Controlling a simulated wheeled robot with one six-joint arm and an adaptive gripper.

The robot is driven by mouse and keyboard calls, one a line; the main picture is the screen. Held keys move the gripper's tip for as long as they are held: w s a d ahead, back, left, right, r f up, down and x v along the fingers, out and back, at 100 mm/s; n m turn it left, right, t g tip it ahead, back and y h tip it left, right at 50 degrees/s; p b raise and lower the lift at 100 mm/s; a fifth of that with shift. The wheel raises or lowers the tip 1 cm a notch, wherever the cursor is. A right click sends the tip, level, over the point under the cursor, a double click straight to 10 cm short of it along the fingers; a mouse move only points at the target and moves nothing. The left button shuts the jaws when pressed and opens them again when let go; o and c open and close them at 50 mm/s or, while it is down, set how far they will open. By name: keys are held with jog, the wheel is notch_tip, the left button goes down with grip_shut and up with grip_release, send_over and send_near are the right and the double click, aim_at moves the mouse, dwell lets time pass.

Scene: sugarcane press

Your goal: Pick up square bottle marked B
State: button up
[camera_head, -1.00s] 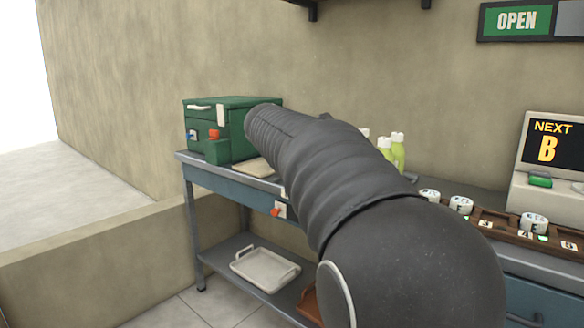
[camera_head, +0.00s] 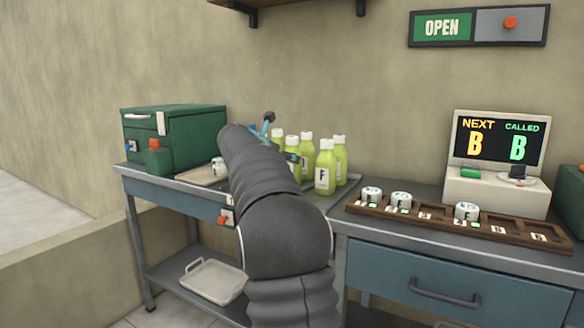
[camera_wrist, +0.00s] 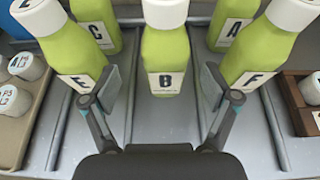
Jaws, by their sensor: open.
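The green square bottle marked B (camera_wrist: 165,62) stands upright in the middle of the wrist view, with a white cap and white label. My gripper (camera_wrist: 161,88) is open, with one finger on each side in front of bottle B; I cannot tell whether either finger touches a bottle. Bottle E (camera_wrist: 72,50) is close by the left finger and bottle F (camera_wrist: 256,52) by the right finger. In the head view bottle F (camera_head: 325,168) shows clearly, but I cannot make out bottle B's label; my arm hides part of the group.
Bottles C (camera_wrist: 97,22) and A (camera_wrist: 232,20) stand behind. A green machine (camera_head: 180,135) stands at the counter's left. The screen (camera_head: 500,140) reads NEXT B, CALLED B.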

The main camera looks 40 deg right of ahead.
jog(key=shift+s+x, duration=0.1)
jog(key=shift+x, duration=1.3)
jog(key=shift+s+x, duration=0.15)
jog(key=shift+x, duration=1.25)
jog(key=shift+d+r, duration=0.1)
jog(key=shift+r, duration=0.2)
jog(key=c, duration=1.5)
